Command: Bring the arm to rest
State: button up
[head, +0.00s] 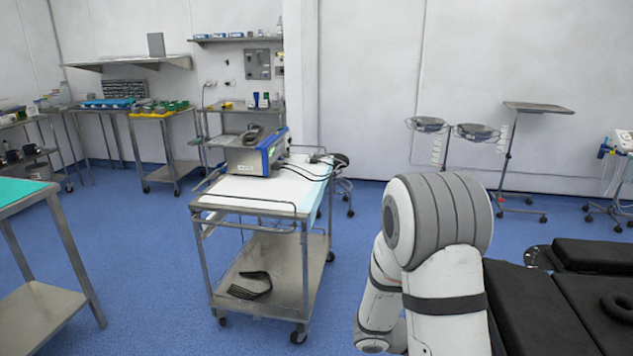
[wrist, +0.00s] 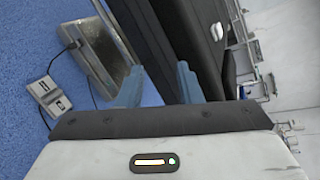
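My arm (head: 440,250) stands folded in the lower right of the head view, its grey-banded joint uppermost. My gripper is hidden in the head view. In the wrist view my gripper (wrist: 157,85) shows two blue-grey fingers spread apart with nothing between them. Blue floor and the dark side of the operating table (wrist: 185,40) lie beyond the fingers. The fingers appear clear of the table, though the exact distance cannot be told.
The black operating table (head: 540,310) stands close to the right of my arm. A steel trolley (head: 255,206) with a blue-grey device (head: 253,156) stands left of it. A teal-topped table (head: 20,190) is at far left. Blue floor is open between them.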

jog(key=s+a+r+m+g+y+p, duration=0.1)
jog(key=s+a+r+m+y+p, duration=0.2)
jog(key=s+r+m, duration=0.4)
jog(key=s+a+r+m+g+y+p, duration=0.1)
jog(key=s+a+r+m+y, duration=0.3)
jog(key=m, duration=0.5)
jog(key=s+a+r+m+t+y+p, duration=0.2)
jog(key=a+r+m+t+y+p, duration=0.2)
jog(key=a+r+m+y, duration=0.3)
notch_tip(320, 180, up, 4)
jog(key=a+m, duration=0.3)
jog(key=m, duration=0.4)
jog(key=shift+t, duration=0.4)
jog(key=shift+s+d, duration=0.1)
